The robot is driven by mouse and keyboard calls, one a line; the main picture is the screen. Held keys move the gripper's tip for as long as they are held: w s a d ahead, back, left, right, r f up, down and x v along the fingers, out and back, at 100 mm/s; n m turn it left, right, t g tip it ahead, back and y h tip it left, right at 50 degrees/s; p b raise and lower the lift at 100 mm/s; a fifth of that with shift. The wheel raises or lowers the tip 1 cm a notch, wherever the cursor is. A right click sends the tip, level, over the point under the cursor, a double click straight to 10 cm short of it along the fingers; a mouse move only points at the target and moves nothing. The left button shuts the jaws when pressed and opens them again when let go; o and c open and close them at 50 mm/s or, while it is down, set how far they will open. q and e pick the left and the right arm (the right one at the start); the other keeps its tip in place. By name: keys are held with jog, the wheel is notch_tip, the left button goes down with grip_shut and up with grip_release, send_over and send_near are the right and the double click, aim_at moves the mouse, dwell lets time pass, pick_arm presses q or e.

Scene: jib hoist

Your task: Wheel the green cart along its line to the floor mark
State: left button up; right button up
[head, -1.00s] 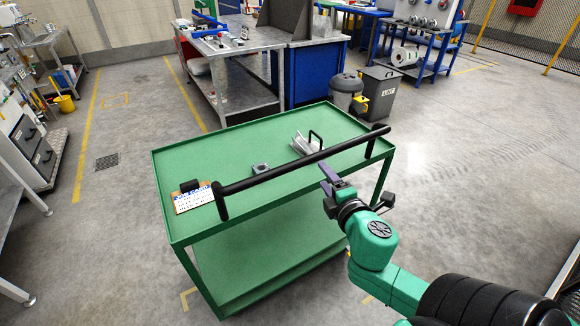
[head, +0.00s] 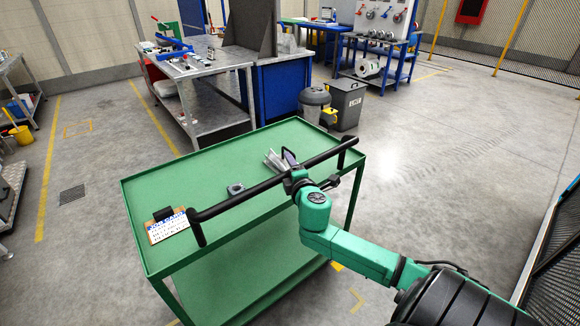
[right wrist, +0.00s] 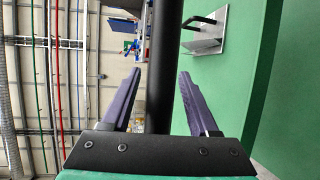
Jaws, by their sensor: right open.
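The green cart (head: 215,165) stands in front of me, with a black push bar (head: 270,182) along its near side. The bar also shows in the right wrist view (right wrist: 163,60). My right gripper (head: 291,165) is at the bar, right of its middle. In the wrist view its two purple fingers (right wrist: 159,80) are apart, with the bar running between them; I cannot tell whether they touch it. Yellow corner marks (head: 357,299) lie by the cart, and a small yellow outline (head: 77,128) lies on the floor at left. My left gripper is not in view.
On the cart's top lie a job card (head: 168,226), a metal nut (head: 236,189) and a grey bracket (head: 275,161). A workbench (head: 200,68) and bins (head: 347,102) stand behind the cart. Bare floor lies at left and right; a mesh fence (head: 555,265) is at right.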

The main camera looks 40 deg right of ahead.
jog(key=shift+a, duration=0.1)
grip_shut()
dwell(1.2)
